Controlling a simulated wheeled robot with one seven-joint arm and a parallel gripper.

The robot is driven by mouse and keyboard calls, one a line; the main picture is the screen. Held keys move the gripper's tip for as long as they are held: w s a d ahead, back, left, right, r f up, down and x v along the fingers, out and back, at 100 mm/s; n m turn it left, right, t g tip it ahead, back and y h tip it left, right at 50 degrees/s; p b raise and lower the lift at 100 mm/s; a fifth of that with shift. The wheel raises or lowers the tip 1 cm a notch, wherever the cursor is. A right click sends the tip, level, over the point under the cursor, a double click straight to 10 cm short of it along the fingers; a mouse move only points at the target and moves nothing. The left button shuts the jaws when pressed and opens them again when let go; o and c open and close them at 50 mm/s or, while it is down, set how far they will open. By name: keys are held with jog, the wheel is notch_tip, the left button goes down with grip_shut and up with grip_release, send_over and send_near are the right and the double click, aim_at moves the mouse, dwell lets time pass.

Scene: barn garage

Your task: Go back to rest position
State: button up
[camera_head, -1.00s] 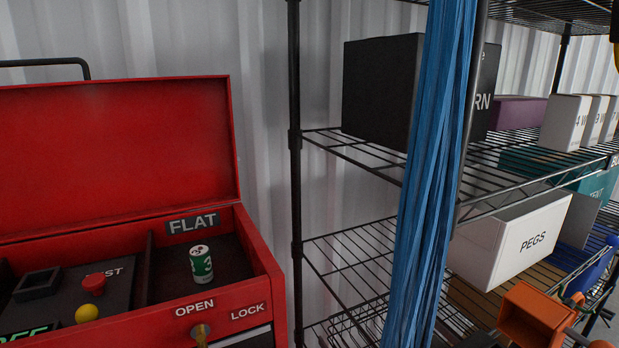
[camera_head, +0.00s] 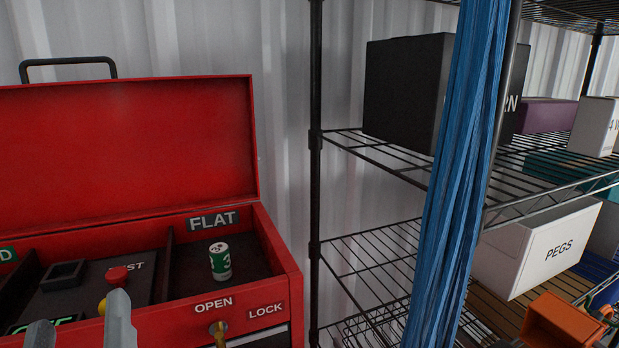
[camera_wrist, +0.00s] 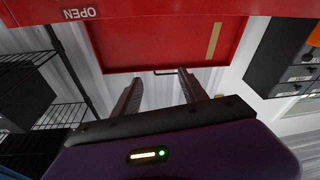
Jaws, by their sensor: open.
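My gripper (camera_head: 80,332) shows at the bottom left of the head view as two grey fingertips, apart and with nothing between them, in front of the red toolbox (camera_head: 284,262). In the wrist view my gripper (camera_wrist: 157,85) is open and empty, with the red toolbox (camera_wrist: 200,12) beyond and above it. A green can (camera_head: 220,261) stands upright in the toolbox compartment by the FLAT label.
A black wire shelf (camera_head: 316,180) stands to the right, with a blue strip curtain (camera_head: 455,190) hanging at its front. It holds a black box (camera_head: 405,95), a white PEGS box (camera_head: 535,250) and an orange bin (camera_head: 555,322). The toolbox lid (camera_head: 130,150) stands open.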

jog(key=s+d+f, duration=0.3)
jog(key=d+f, duration=1.5)
jog(key=d, duration=0.2)
jog(key=s+d+f+m+g+h, duration=0.1)
jog(key=s+d+f+m+h, duration=0.3)
jog(key=s+d, duration=0.4)
jog(key=s+d+f+m+g+h, duration=0.1)
jog(key=s+d+f+m+h, duration=0.3)
jog(key=d, duration=0.8)
jog(key=s+f+h, duration=0.2)
jog(key=s+f, duration=0.2)
jog(key=shift+d+f+m+g+h, duration=0.15)
jog(key=shift+d+m+g+h, duration=0.15)
jog(key=shift+m+h, duration=0.1)
